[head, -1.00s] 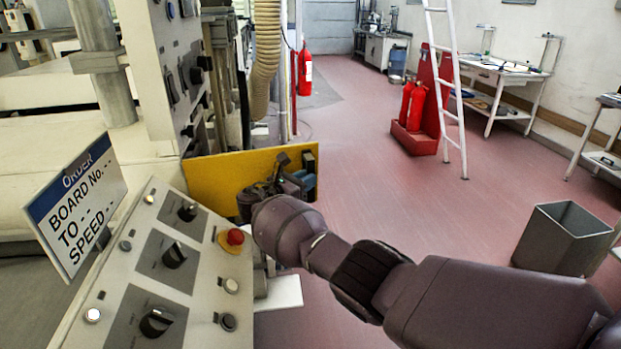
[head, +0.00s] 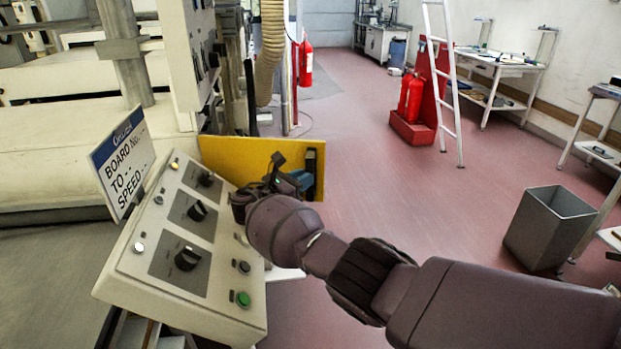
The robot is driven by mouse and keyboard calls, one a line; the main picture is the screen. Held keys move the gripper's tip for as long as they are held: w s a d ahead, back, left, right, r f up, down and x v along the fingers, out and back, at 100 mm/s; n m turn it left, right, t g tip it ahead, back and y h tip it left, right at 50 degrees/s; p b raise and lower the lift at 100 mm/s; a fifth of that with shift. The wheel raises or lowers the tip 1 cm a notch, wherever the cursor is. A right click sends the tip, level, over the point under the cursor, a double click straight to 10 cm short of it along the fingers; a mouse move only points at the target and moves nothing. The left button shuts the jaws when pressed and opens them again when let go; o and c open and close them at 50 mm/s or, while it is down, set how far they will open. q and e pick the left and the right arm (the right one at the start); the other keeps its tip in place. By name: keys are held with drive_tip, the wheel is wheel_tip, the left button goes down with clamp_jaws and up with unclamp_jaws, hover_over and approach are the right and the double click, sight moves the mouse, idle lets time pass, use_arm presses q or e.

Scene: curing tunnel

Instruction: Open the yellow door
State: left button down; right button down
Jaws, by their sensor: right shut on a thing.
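The yellow door (head: 232,156) is a flat panel behind the control panel, standing out to the right from the machine's side. A dark upright handle (head: 311,172) is near its right edge. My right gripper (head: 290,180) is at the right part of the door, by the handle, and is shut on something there. My own wrist and the gripper body hide the fingertips, so the exact contact is not clear. The lower part of the door is hidden by my arm and the control panel. My left gripper is not in view.
A grey control panel (head: 150,262) with knobs stands close to the left of my right arm. A ribbed hose (head: 271,50) and a red pole are behind the door. A grey bin (head: 549,228) stands at the right.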

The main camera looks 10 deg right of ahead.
sight(301, 148)
drive_tip(key=shift+s+a, duration=0.2)
idle(0.3)
drive_tip(key=c, duration=1.1)
unclamp_jaws()
wheel_tip(301, 148, up, 20)
drive_tip(key=p, duration=0.2)
drive_tip(key=shift+p, duration=0.3)
